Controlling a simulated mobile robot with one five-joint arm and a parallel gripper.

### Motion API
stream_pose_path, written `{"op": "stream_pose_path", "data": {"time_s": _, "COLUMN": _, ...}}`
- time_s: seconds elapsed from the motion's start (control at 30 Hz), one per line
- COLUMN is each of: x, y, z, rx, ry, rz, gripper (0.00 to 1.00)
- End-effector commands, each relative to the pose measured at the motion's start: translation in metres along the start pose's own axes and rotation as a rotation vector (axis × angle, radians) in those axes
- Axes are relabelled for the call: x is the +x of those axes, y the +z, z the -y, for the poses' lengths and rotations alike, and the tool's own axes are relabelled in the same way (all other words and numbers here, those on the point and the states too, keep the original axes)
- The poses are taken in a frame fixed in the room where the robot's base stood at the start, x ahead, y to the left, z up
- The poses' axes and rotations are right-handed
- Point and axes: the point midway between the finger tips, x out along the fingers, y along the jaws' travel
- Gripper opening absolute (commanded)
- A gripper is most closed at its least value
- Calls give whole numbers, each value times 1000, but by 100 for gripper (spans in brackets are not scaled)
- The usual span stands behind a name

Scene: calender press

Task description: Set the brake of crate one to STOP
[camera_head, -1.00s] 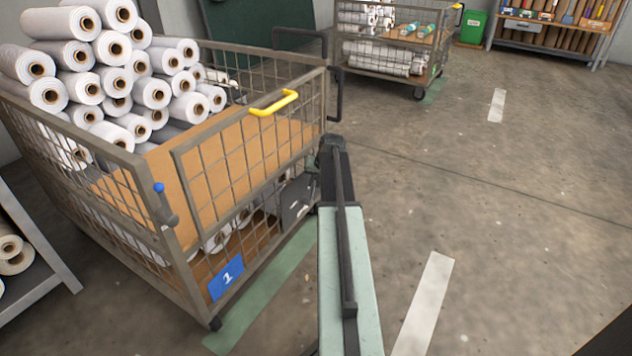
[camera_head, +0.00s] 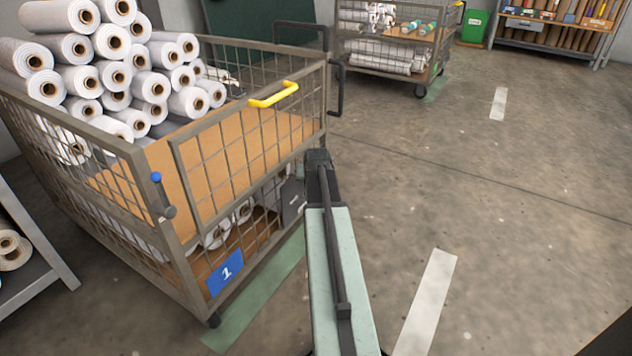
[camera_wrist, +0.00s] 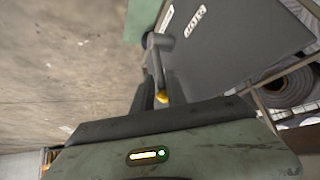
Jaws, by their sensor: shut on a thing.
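Crate one (camera_head: 240,235) is a wire-mesh cart with a blue "1" sign (camera_head: 226,271). Its dark brake plate (camera_head: 292,203) sits low at the near right corner, partly hidden by my arm. A grey brake lever (camera_wrist: 157,60) runs from a round pivot towards my gripper and ends in a yellow tip (camera_wrist: 162,97). My gripper (camera_wrist: 155,92) is shut on the lever at its yellow tip. In the head view my arm hides the lever and jaws.
White rolls (camera_head: 110,70) are piled on the crate, which has a yellow handle (camera_head: 274,94) and a blue-knobbed latch (camera_head: 160,190). A shelf (camera_head: 35,290) stands at left. Another cart (camera_head: 395,50) and a green bin (camera_head: 473,27) are behind. Floor at right is clear.

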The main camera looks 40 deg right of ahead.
Motion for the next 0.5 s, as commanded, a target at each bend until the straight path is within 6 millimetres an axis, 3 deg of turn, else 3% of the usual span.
{"op": "stream_pose_path", "data": {"time_s": 0.03, "x": 1, "y": 5, "z": 9, "rx": -10, "ry": -4, "rz": -20, "gripper": 0}}
{"op": "stream_pose_path", "data": {"time_s": 0.4, "x": -1, "y": 1, "z": 10, "rx": -21, "ry": 8, "rz": -45, "gripper": 0}}
{"op": "stream_pose_path", "data": {"time_s": 0.43, "x": -1, "y": 1, "z": 10, "rx": -22, "ry": 8, "rz": -45, "gripper": 26}}
{"op": "stream_pose_path", "data": {"time_s": 0.47, "x": -2, "y": 1, "z": 10, "rx": -22, "ry": 9, "rz": -45, "gripper": 33}}
{"op": "stream_pose_path", "data": {"time_s": 0.5, "x": -2, "y": 1, "z": 9, "rx": -22, "ry": 10, "rz": -44, "gripper": 33}}
